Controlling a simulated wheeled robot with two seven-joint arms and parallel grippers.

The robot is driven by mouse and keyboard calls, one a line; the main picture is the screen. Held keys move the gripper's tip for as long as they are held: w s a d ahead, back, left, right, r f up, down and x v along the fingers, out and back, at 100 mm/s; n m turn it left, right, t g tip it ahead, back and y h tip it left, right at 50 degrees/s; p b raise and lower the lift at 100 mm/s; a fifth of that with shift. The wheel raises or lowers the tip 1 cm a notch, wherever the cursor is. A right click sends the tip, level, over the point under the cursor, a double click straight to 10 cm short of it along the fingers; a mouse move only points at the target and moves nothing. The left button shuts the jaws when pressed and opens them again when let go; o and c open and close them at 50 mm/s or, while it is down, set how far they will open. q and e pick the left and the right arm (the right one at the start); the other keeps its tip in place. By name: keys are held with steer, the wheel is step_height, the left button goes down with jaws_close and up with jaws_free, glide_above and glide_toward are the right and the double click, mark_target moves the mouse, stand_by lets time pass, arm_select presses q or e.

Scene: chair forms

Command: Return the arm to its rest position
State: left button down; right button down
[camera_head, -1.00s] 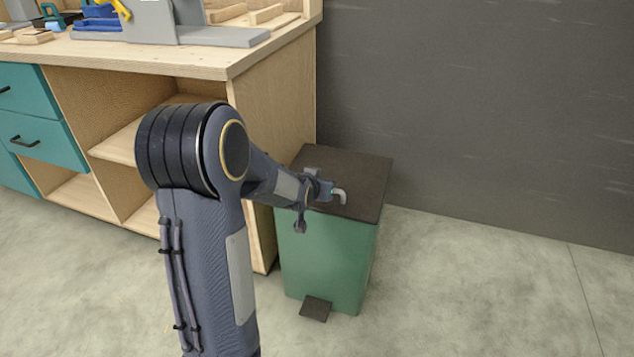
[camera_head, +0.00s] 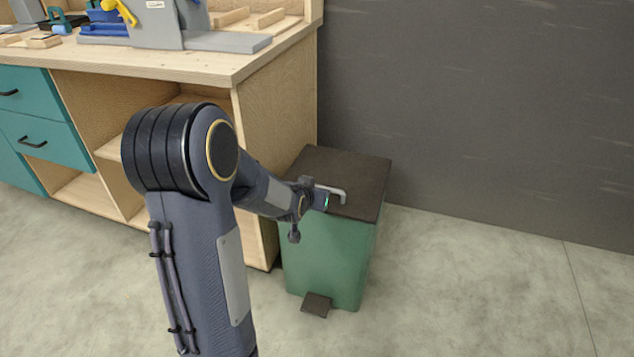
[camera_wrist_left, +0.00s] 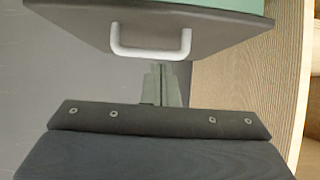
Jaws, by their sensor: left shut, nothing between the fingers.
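My left arm reaches over the floor toward a green bin with a dark brown lid (camera_head: 362,170). The lid is down. A light grey handle (camera_head: 342,193) stands on the lid, and it also shows in the left wrist view (camera_wrist_left: 150,52). My left gripper (camera_head: 324,200) is at the near edge of the lid, just beside the handle. In the left wrist view its fingers (camera_wrist_left: 163,80) are together and empty, apart from the handle as far as I can tell. My right gripper is in neither view.
A wooden workbench (camera_head: 180,66) with teal drawers (camera_head: 38,138) stands at the left, with tools on top. The bin's pedal (camera_head: 316,304) sits at its foot. A dark wall (camera_head: 480,110) is behind. The floor to the right is clear.

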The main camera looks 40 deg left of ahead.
arm_select(q)
steer(key=s+d+r+m+g+h+p, duration=0.1)
steer(key=s+d+r+g+h, duration=0.25)
steer(key=s+d, duration=0.85)
steer(key=s+d+r+m+g+h+p, duration=0.15)
steer(key=s+d+r+h, duration=0.3)
steer(key=s+d, duration=0.85)
steer(key=s+a+r+p, duration=0.1)
steer(key=a+r+p, duration=0.1)
steer(key=r+p, duration=1.3)
steer(key=s+a+r+p, duration=0.2)
steer(key=r+p, duration=1.3)
steer(key=r, duration=0.1)
steer(key=shift+s+a+r+y+p, duration=0.25)
steer(key=shift+r+y+p, duration=0.05)
steer(key=shift+r+p, duration=0.05)
steer(key=shift+n, duration=0.25)
